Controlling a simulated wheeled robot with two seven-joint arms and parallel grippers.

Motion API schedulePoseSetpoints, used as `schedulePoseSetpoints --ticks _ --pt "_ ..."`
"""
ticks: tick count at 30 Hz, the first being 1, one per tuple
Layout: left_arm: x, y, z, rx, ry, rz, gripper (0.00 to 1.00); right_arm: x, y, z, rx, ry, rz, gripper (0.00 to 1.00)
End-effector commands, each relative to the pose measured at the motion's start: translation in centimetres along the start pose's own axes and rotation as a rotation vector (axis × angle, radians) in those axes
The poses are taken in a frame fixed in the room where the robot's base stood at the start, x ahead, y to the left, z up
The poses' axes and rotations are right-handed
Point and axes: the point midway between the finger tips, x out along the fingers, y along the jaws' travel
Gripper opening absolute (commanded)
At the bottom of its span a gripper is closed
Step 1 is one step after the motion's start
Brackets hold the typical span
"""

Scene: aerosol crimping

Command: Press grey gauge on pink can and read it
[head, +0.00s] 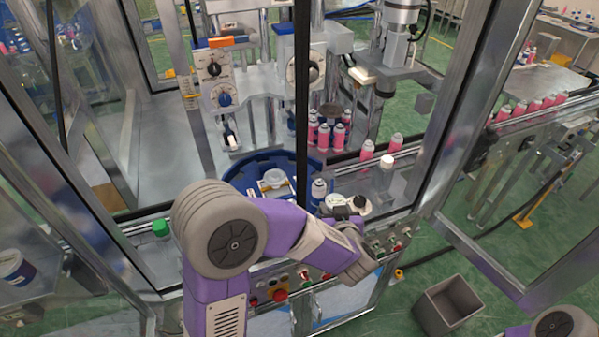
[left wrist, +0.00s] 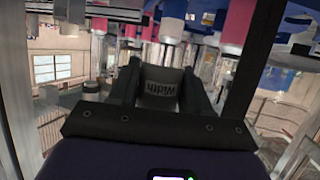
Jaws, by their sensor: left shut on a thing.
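My left gripper (head: 347,208) is over the front of the machine, near the right side of the blue turntable (head: 238,178). In the left wrist view, its two fingers (left wrist: 160,78) are shut on a dark grey block with raised lettering, which I take to be the grey gauge (left wrist: 158,92). No reading shows on it. Several pink cans (head: 323,137) stand in a group behind the turntable. Two more pink cans (head: 367,150) stand to their right; I cannot tell which one the task names. A silver-topped can (head: 319,189) stands at the turntable's right edge. The right gripper is out of view.
A black upright post (head: 301,100) crosses in front of the turntable. Metal frame posts (head: 440,125) stand on the right. A control panel with a red button (head: 279,295) lies below my left arm. A grey bin (head: 447,305) stands on the green floor. Pink cans line a conveyor (head: 533,105).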

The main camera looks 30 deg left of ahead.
Motion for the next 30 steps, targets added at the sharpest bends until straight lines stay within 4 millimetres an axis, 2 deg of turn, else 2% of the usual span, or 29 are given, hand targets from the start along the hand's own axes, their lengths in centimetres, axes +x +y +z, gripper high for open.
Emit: schedulePoseSetpoints --ticks 1,3,6,10,13,17,30 --pt "1.0 -2.1 -2.2 -0.031 0.003 -0.058 0.12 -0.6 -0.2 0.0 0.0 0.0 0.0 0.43" --pt "2.0 -4.4 -4.1 -0.055 0.002 -0.122 0.12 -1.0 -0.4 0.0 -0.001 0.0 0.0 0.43" --pt "3.0 -7.2 -6.3 -0.08 0.001 -0.196 0.12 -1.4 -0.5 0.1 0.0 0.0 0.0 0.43" --pt "3.6 -9.7 -7.9 -0.099 -0.001 -0.256 0.12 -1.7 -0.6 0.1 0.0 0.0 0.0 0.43" --pt "3.8 -10.5 -8.3 -0.105 -0.002 -0.275 0.12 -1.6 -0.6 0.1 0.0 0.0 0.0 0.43" --pt "3.9 -10.7 -8.2 -0.104 -0.002 -0.278 0.12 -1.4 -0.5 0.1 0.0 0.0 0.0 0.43" --pt "4.7 -10.6 -6.2 -0.105 -0.001 -0.276 0.12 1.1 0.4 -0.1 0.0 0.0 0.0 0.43"
